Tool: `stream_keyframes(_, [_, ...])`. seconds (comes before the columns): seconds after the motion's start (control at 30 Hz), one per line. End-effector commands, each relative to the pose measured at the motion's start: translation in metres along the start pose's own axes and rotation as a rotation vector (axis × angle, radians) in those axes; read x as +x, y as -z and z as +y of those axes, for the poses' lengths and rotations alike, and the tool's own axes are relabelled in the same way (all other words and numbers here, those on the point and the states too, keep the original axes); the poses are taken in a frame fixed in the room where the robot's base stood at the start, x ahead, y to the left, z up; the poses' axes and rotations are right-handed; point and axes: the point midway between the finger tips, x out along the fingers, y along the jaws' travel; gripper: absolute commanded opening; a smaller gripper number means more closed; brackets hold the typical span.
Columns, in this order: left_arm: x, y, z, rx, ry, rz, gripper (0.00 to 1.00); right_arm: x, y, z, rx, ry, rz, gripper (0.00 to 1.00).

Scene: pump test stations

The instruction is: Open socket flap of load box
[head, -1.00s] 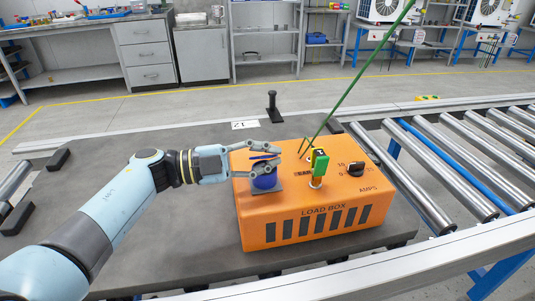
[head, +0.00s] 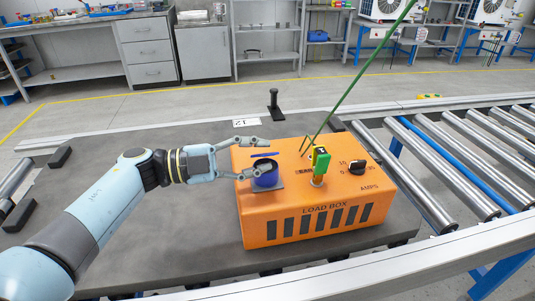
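The orange load box (head: 312,218) sits on the dark grey board, its vented front towards me. A blue round socket (head: 266,178) on a grey plate is at its top left. A thin blue edge (head: 265,154) shows just behind the socket and looks like its flap; its exact angle is hard to tell. My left gripper (head: 262,158) is open, its fingers spread around the socket's far and near sides, with the near finger close to the socket's left rim. I cannot tell whether it touches. My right gripper is not in view.
A green and yellow plug (head: 320,163) stands on the box, with a green cable rising from it. A black knob (head: 357,167) is to its right. A black post (head: 274,105) stands behind the box. Roller conveyors (head: 440,180) lie to the right.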

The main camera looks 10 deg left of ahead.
Motion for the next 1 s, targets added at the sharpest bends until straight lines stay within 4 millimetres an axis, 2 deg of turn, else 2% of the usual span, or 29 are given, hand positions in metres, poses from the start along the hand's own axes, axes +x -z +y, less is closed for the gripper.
stream_keyframes(0.2, [-0.052, -0.001, 0.001, 0.001, -0.004, -0.004, 0.28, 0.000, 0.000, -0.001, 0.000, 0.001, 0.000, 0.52])
stream_keyframes(0.4, [-0.086, -0.001, 0.001, -0.001, -0.003, -0.003, 0.28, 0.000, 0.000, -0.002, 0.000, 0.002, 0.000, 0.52])
stream_keyframes(0.57, [-0.096, 0.000, 0.001, -0.001, -0.002, 0.000, 0.28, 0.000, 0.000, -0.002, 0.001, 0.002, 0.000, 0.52])
stream_keyframes(0.83, [-0.097, 0.000, 0.001, -0.001, -0.001, 0.000, 0.27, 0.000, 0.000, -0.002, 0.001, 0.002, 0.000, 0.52])
stream_keyframes(1.0, [-0.097, -0.001, 0.000, 0.070, 0.002, -0.004, 0.05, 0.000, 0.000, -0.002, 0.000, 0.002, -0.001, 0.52])
